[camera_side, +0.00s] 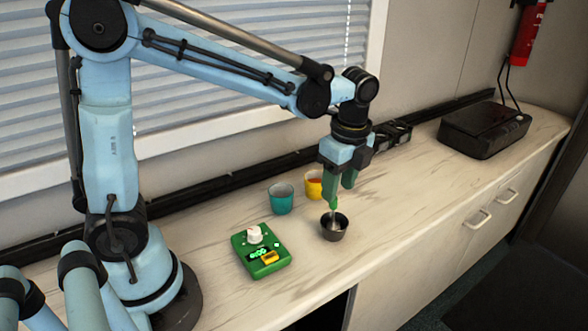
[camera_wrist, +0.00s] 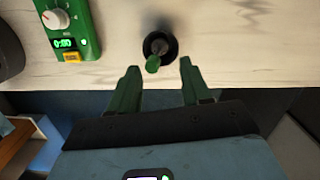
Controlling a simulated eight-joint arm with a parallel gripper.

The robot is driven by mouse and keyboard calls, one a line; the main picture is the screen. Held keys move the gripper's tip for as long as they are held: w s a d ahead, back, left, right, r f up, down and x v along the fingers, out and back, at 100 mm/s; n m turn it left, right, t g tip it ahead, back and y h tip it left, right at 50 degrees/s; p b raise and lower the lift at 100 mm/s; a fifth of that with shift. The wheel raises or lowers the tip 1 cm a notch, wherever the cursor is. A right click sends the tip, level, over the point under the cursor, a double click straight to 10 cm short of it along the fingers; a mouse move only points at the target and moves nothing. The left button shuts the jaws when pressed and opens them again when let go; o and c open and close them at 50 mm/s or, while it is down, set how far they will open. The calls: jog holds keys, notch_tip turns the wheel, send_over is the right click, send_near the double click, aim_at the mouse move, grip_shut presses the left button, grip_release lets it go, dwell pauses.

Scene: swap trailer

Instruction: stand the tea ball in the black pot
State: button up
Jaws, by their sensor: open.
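The black pot (camera_side: 335,231) stands on the counter below my gripper; it also shows in the wrist view (camera_wrist: 169,40). The tea ball (camera_wrist: 153,64) stands in the pot, its green-tipped handle sticking up and leaning a little. In the side view its thin pale stem (camera_side: 334,214) rises from the pot, and its ball end is hidden inside. My gripper (camera_side: 339,193) is open just above the pot. In the wrist view the fingers (camera_wrist: 158,67) are spread with the handle's green end near the gap between their tips, apart from both.
A green timer (camera_side: 262,251) with a white knob lies left of the pot. A teal cup (camera_side: 281,199) and a yellow cup (camera_side: 314,185) with amber liquid stand behind. A black box (camera_side: 484,130) is farther right. The counter's front edge is close to the pot.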

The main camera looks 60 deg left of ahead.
notch_tip(320, 180, up, 8)
jog(key=shift+d+r, duration=0.25)
jog(key=shift+d, duration=0.2)
dwell(0.6)
jog(key=s+a+f+n+t, duration=0.1)
jog(key=s+f+n+t, duration=0.2)
jog(key=n, duration=0.5)
jog(key=s+a+f+n+t+h, duration=0.1)
jog(key=s+a+f+n+t, duration=0.1)
jog(key=n, duration=0.6)
jog(key=shift+s+f+t, duration=0.5)
jog(key=shift+s+t, duration=0.6)
jog(key=shift+s, duration=0.6)
jog(key=shift+a, duration=0.1)
